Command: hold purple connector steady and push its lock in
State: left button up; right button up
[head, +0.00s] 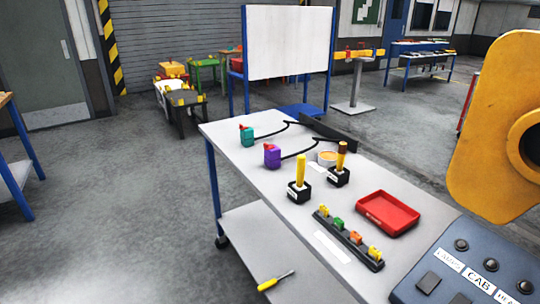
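The purple connector (272,158) stands on the light grey table (228,152) near its left edge. A small red piece, which looks like its lock (268,146), sits on its top. Whether the lock is in or out is too small to tell. A black cable (297,154) runs from the connector to the right. Neither of my grippers is in view, and nothing touches the connector.
A teal connector (247,136) with a red top stands behind the purple one. A large yellow part (485,120) fills the right.

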aim_at(266, 146)
jog(key=i+j+z, duration=0.15)
jog(key=i, duration=0.25)
jog(key=i+j+z, duration=0.1)
jog(key=i+j, duration=0.15)
jog(key=i, duration=0.15)
